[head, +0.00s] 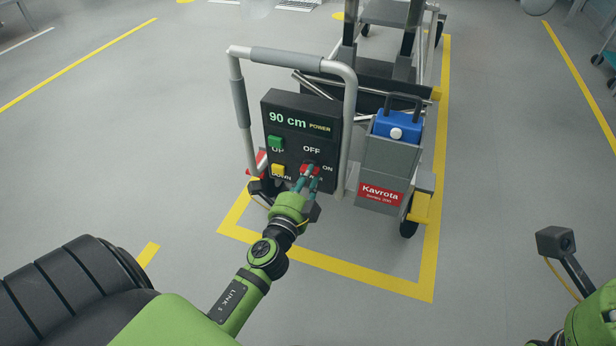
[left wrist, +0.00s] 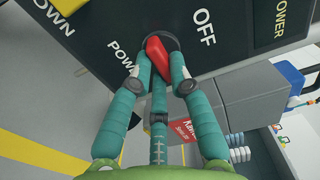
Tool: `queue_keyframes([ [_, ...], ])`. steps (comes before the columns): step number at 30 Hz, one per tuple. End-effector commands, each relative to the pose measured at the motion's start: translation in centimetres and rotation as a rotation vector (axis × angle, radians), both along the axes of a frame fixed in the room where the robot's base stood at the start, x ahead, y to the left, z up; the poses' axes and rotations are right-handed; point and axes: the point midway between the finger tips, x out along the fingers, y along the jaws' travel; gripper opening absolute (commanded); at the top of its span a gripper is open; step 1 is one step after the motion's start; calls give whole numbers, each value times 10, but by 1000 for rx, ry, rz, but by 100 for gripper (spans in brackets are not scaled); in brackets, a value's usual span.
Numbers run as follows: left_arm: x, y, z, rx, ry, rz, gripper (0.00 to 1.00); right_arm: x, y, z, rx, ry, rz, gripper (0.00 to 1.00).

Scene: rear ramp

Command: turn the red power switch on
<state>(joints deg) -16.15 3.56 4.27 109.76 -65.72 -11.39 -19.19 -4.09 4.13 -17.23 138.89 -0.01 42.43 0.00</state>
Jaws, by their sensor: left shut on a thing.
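The red power switch (head: 309,168) is on the lower right of a black control panel (head: 284,118) with a lit "90 cm" display. "OFF" is printed above the switch and "ON" to its right. In the left wrist view the red switch handle (left wrist: 156,52) sits on a dark round base and looks slanted. My left gripper (head: 308,178) has its teal fingers closed around the handle, one on each side, which also shows in the left wrist view (left wrist: 158,75). The fingers hide part of the handle. My right gripper is out of view.
A green button (head: 276,143) and a yellow button (head: 279,170) sit left of the switch. A grey tubular handle (head: 352,110) frames the panel. A grey box labelled Kavrota (head: 388,160) with a blue top stands to the right. The floor in front is clear.

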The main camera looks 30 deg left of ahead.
Motion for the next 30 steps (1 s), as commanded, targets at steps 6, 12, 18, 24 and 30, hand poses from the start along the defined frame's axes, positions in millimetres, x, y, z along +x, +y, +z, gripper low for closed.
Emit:
queue_keyframes([
  [6,1,-1,1,30,4,-2,0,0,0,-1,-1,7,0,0],
  [12,1,-1,1,33,5,-3,0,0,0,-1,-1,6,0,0],
  [18,1,-1,1,32,5,-3,32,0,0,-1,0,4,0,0],
  [24,0,0,1,31,5,-1,44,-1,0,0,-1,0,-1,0],
  [30,0,0,2,31,4,-1,44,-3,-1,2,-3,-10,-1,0],
])
